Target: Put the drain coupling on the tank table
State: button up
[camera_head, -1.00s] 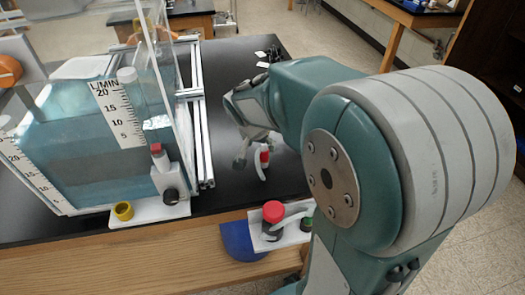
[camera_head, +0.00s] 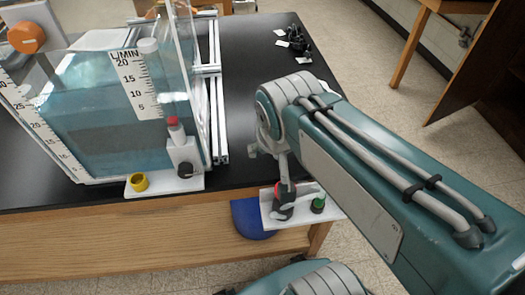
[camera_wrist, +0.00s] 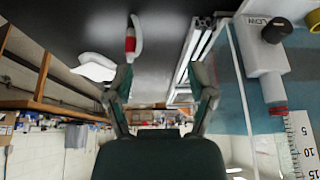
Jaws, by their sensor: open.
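A white curved piece with a red band (camera_wrist: 131,40), which looks like the drain coupling, lies on the black tank table (camera_wrist: 80,25) in the wrist view. My gripper (camera_wrist: 163,78) is open and empty, with the piece beyond its left finger and apart from it. In the head view my gripper (camera_head: 284,170) hangs over the table's front edge and hides the spot where the piece lies. The tank table (camera_head: 245,60) also shows there, bearing the clear water tank (camera_head: 105,125).
A valve (camera_head: 182,150) and a yellow ring (camera_head: 138,182) stand by the tank. Metal rails (camera_head: 216,110) run beside it. Black parts with tags (camera_head: 295,40) lie at the back.

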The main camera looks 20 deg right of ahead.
jog(key=s, duration=0.1)
jog(key=s+a+n, duration=0.2)
jog(key=shift+s+t+y, duration=0.3)
jog(key=shift+s+y, duration=0.05)
jog(key=shift+y, duration=0.05)
